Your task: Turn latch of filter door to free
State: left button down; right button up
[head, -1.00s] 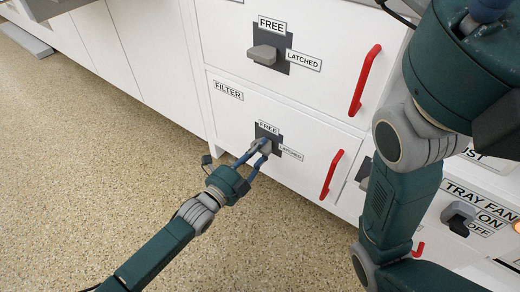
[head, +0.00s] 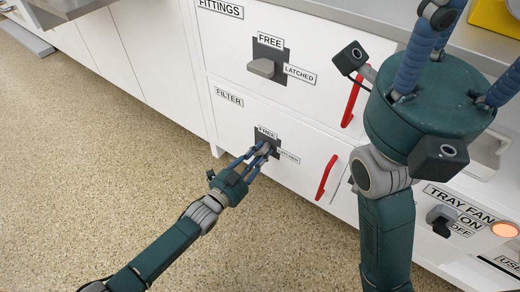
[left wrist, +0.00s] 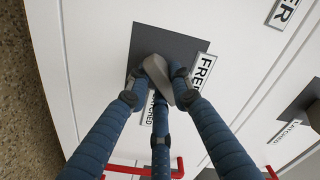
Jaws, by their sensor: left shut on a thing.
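The filter door (head: 225,125) is a white drawer-like front labelled FILTER. Its grey latch (left wrist: 156,68) sits on a dark plate (left wrist: 185,48), with a FREE label above it and a LATCHED label to its right in the head view. My left gripper (head: 262,150) is shut on this latch. In the left wrist view its blue fingers (left wrist: 158,85) close around the latch, whose grey handle slants down to the right, seemingly between the two labels. The fingers partly cover the latch. My right gripper (head: 430,100) is raised at upper right, its fingertips mostly cut off or unclear.
The FITTINGS door above has its own grey latch (head: 262,68). The filter door has a red handle (head: 327,177), and another red handle (head: 352,100) is above. A TRAY FAN switch (head: 442,218) is at right. Speckled floor (head: 90,150) is open at left.

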pick_arm(q)
jog(key=n+p, duration=0.1)
jog(key=n, duration=0.3)
jog(key=shift+s+r+n, duration=0.1)
jog(key=shift+n, duration=0.2)
jog(key=n+p, duration=0.1)
jog(key=n, duration=0.3)
jog(key=shift+d, duration=0.1)
jog(key=shift+n, duration=0.3)
jog(key=c, duration=1.5)
grip_release()
jog(key=v, duration=1.2)
jog(key=shift+r, duration=0.1)
